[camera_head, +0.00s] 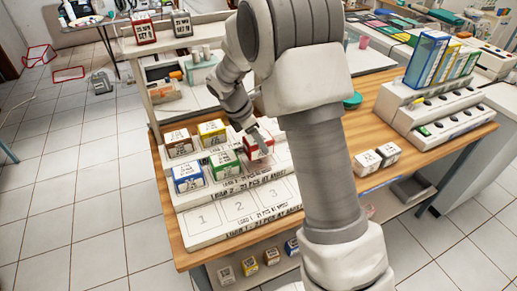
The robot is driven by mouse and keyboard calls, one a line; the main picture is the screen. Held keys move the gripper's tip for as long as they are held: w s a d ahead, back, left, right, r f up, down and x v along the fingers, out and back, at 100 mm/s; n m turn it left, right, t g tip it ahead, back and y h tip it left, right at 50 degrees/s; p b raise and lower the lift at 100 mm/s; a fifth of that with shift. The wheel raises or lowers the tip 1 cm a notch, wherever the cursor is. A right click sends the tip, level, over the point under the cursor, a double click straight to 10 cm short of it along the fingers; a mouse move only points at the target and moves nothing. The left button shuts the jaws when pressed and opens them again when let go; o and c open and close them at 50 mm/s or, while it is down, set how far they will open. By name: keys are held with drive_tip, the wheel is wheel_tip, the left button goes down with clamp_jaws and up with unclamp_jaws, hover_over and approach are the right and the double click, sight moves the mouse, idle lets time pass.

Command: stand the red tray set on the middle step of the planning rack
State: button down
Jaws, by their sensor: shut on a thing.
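The planning rack (207,231) is a white stepped stand on the wooden table, with numbered places on its front step. A blue tray set (188,178) and a green tray set (224,166) stand on its middle step. A red-edged tray set (179,143) and a yellow one (212,132) stand on the top step. My gripper (257,134) points down and is shut on another red tray set (259,147), right of the green one, at the right end of the middle step. I cannot tell whether its base touches the step. My arm hides part of the rack's right side.
A raised shelf (175,47) behind the rack bears a red box (143,29) and a dark box (182,24). Two white boxes (376,157) lie right of my arm. A white slotted holder (436,108) with coloured folders stands at the right. The front step is empty.

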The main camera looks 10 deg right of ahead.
sight(259, 148)
drive_tip(key=shift+f, duration=1.75)
drive_tip(key=shift+f, duration=0.15)
drive_tip(key=shift+c, duration=1.6)
unclamp_jaws()
